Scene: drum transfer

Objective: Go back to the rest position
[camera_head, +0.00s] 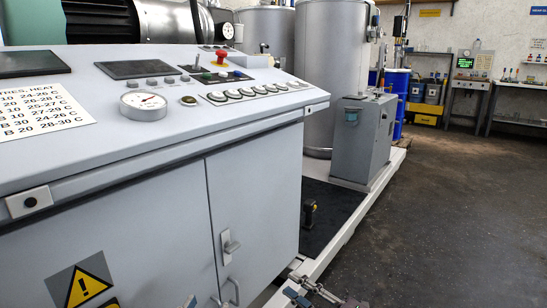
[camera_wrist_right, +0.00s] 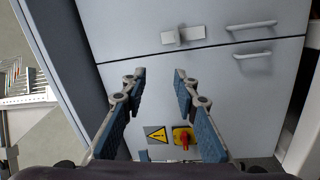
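My right gripper (camera_head: 305,287) shows only in part at the bottom edge of the head view, low beside the grey control cabinet. In the right wrist view, my right gripper (camera_wrist_right: 158,82) is open. Its two blue-padded fingers stand apart with nothing between them. Behind them is a pale grey panel (camera_wrist_right: 205,85) with handles. I cannot make out my left gripper in either view.
The control cabinet (camera_head: 255,205) with its sloping console fills the left. A grey box (camera_head: 362,140) stands on the pale-edged platform (camera_head: 340,240) before metal tanks (camera_head: 333,60). A blue drum (camera_head: 397,90) stands behind. Dark floor (camera_head: 450,220) at the right is clear.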

